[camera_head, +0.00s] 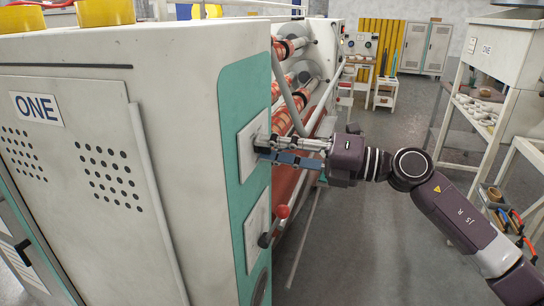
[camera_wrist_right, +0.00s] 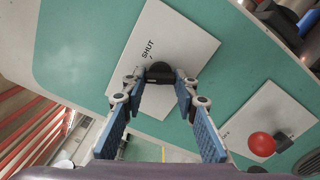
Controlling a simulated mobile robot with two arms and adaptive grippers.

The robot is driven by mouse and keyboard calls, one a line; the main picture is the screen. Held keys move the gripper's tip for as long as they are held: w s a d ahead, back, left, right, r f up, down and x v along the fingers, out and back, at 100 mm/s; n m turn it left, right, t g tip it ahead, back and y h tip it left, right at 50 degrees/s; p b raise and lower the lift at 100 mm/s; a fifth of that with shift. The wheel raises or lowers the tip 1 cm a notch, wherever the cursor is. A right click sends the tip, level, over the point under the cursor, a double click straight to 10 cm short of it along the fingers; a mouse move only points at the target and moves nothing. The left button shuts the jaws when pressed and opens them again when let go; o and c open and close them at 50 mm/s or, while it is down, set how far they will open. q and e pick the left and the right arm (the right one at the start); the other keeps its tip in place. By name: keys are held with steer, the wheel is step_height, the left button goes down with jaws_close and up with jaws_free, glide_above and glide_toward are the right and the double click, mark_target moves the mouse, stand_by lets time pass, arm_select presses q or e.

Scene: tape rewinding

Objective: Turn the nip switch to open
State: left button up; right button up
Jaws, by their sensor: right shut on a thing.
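The nip switch (camera_wrist_right: 160,70) is a black knob on a white plate (camera_wrist_right: 165,40) in the right wrist view. The word SHUT shows on the plate beside the knob. In the head view the plate (camera_head: 246,150) sits on the teal end panel of the machine marked ONE, and my fingers mostly hide the knob. My right gripper (camera_wrist_right: 160,84) is shut on the knob, with one blue-padded finger on each side of it. It reaches in from the right in the head view (camera_head: 263,150). My left gripper is out of view.
A second white plate (camera_head: 258,226) below carries a lever with a red ball (camera_head: 282,211), close under my right gripper. Rollers with printed orange film (camera_head: 285,115) stand behind my fingers. A white shelf (camera_head: 490,105) stands at right. The floor between is open.

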steer(key=shift+f+n, duration=0.15)
steer(key=shift+n, duration=0.25)
steer(key=o, duration=1.2)
steer(key=shift+c, duration=0.2)
steer(key=shift+d, duration=0.1)
steer(key=v, duration=1.2)
